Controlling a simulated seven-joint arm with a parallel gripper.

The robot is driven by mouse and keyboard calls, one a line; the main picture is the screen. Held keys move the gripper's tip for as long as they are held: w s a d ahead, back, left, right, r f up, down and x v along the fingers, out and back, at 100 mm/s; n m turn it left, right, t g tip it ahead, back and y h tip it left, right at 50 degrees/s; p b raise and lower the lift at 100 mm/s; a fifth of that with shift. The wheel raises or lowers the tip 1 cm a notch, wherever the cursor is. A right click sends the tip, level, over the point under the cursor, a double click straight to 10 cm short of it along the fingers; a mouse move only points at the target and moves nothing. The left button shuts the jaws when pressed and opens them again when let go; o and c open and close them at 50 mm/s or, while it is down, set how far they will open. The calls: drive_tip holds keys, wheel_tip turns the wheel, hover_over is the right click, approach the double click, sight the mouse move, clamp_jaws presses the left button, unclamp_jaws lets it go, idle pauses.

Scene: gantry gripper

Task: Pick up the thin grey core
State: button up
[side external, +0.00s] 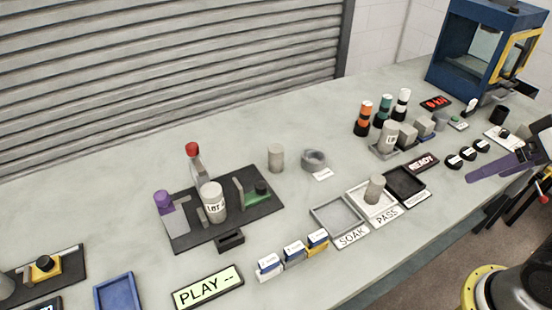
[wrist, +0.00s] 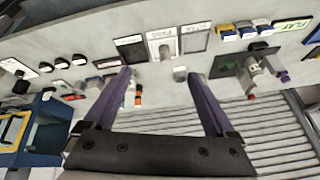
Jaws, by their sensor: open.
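Several grey cylinders are in view, and I cannot tell for certain which is the thin grey core. A slim one (side external: 375,188) stands upright in the white PASS tray (side external: 361,207); it also shows in the wrist view (wrist: 165,52). A plain one (side external: 275,157) stands alone on the bench; in the wrist view it seems to be the small grey shape (wrist: 180,73) between the fingers. A labelled one (side external: 389,136) stands among grey blocks. My gripper (wrist: 160,75) is wide open and empty, with purple fingers; in the side view it is at the right edge (side external: 502,165).
A grey ring (side external: 314,158) lies beside the lone cylinder. A dark fixture plate (side external: 205,235) holds a white labelled cylinder (side external: 212,203). The SOAK tray (side external: 335,216) and a black tray (side external: 407,183) flank PASS. Banded bottles (side external: 384,111) and a blue cabinet (side external: 470,55) stand farther right.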

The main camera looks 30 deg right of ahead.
drive_tip(key=w+a+r+m, duration=0.1)
drive_tip(key=w+r+m, duration=0.8)
drive_tip(key=w+r, duration=0.45)
drive_tip(key=m+g, duration=0.5)
drive_tip(key=m, duration=0.2)
hover_over(275, 149)
drive_tip(key=d, duration=0.1)
wheel_tip(275, 149, down, 22)
drive_tip(key=f, duration=0.8)
drive_tip(key=a+f, duration=0.1)
drive_tip(key=f, duration=0.2)
drive_tip(key=shift+f, duration=0.4)
drive_tip(key=shift+d+f, duration=0.15)
drive_tip(key=shift+f, duration=1.45)
drive_tip(key=shift+d+f, duration=0.1)
drive_tip(key=shift+f, duration=1.5)
drive_tip(key=shift+c, duration=0.2)
drive_tip(key=shift+r, duration=0.1)
clamp_jaws()
